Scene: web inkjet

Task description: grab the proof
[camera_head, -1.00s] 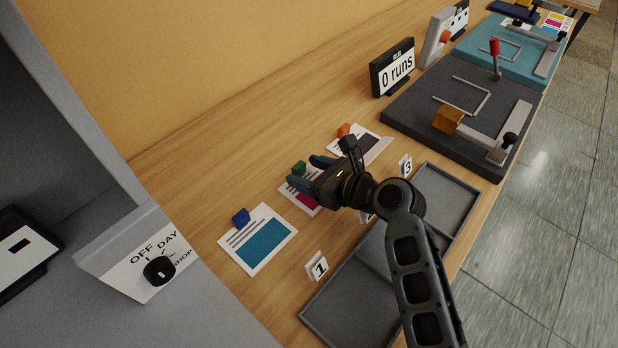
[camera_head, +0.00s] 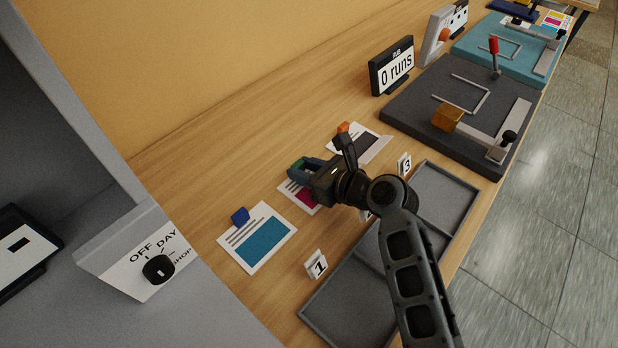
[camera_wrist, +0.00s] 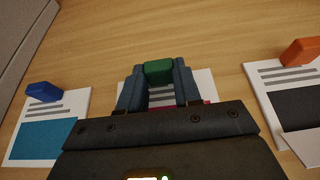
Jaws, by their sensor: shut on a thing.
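Three printed proofs lie in a row on the wooden counter, each with a coloured block at its far edge. The middle proof (camera_head: 287,190) has a magenta panel and a green block (camera_wrist: 159,71). My gripper (camera_wrist: 159,75) is shut on the green block, one finger on each side; the proof shows beneath the fingers, partly hidden by my gripper. The left proof (camera_head: 265,240) has a blue panel and a blue block (camera_head: 240,216). The right proof (camera_wrist: 292,95) has a dark panel and an orange block (camera_wrist: 300,51).
Dark grey trays (camera_head: 345,345) lie along the front edge, with number stands 1 (camera_head: 316,264) and 3 (camera_head: 404,164) behind them. A dark press (camera_head: 400,118), a "0 runs" display (camera_head: 392,67) and a teal press (camera_head: 470,45) stand to the right. A grey cabinet is at left.

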